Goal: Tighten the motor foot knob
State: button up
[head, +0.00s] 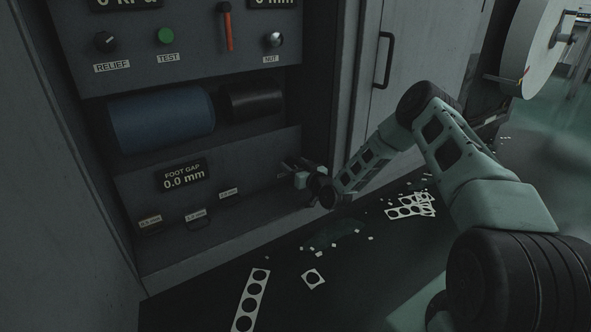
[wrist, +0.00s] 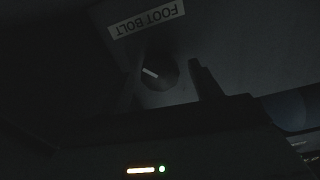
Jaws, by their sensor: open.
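The motor foot knob (wrist: 158,72) is a dark round knob with a white pointer line. It sits below an upside-down FOOT BOLT label (wrist: 147,22) in the wrist view. In the head view it is hidden behind my gripper (head: 291,165), which reaches to the right end of the lower panel. My gripper is open, with one dark finger just right of the knob in the wrist view; the other finger is hard to make out in the dark. I cannot tell whether a finger touches the knob. The FOOT GAP display (head: 181,176) reads 0.0 mm.
A blue motor cylinder (head: 161,122) and a black cylinder (head: 250,100) lie in the recess above. Shims (head: 197,215) sit on the lower ledge. An upper panel holds a RELIEF knob (head: 105,41) and a green TEST button (head: 166,35). Punched scrap strips (head: 250,300) litter the floor.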

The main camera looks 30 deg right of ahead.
jog(key=c, duration=1)
jog(key=shift+r+m+p, duration=0.1)
jog(key=shift+m+p, duration=0.25)
jog(key=shift+m, duration=0.05)
jog(key=shift+o, duration=0.2)
jog(key=m+p, duration=0.2)
jog(key=m, duration=0.2)
jog(key=m+p, duration=0.2)
jog(key=m, duration=0.3)
jog(key=shift+d, duration=0.1)
jog(key=m, duration=0.4)
jog(key=shift+f+m, duration=0.25)
jog(key=shift+m, duration=0.15)
jog(key=shift+f+m, duration=0.1)
jog(key=shift+m, duration=2.5)
